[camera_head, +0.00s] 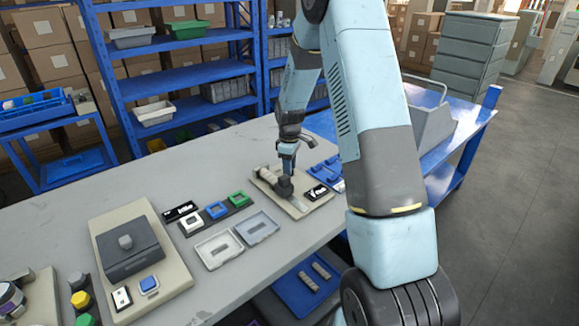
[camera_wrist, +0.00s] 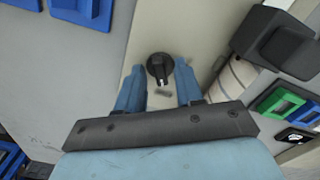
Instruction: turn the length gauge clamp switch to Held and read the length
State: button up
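The length gauge appears to be the beige plate (camera_head: 297,208) on the table, with a dark block (camera_head: 285,187) and a pale ribbed roll (camera_head: 265,172). In the wrist view, the plate (camera_wrist: 148,35) carries a round black switch knob (camera_wrist: 159,67) with a pale pointer mark toward my gripper's palm. A small grey mark lies below it; its text is unreadable. My gripper (camera_wrist: 159,64) is open, its blue fingertips on either side of the knob with gaps showing. Contact or height above the plate cannot be told. In the head view my gripper (camera_head: 288,160) is over the plate. No length reading is legible.
The dark block (camera_wrist: 275,40) and roll (camera_wrist: 235,80) stand close to my right finger in the wrist view. Grey trays (camera_head: 220,250) and coloured frames (camera_head: 216,210) lie left.

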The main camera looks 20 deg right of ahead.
grip_shut()
jog(key=shift+m, duration=0.5)
jog(key=m, duration=0.5)
jog(key=shift+m, duration=0.3)
jog(key=m, duration=0.5)
jog(key=shift+m, duration=0.3)
jog(key=shift+o, duration=0.5)
grip_release()
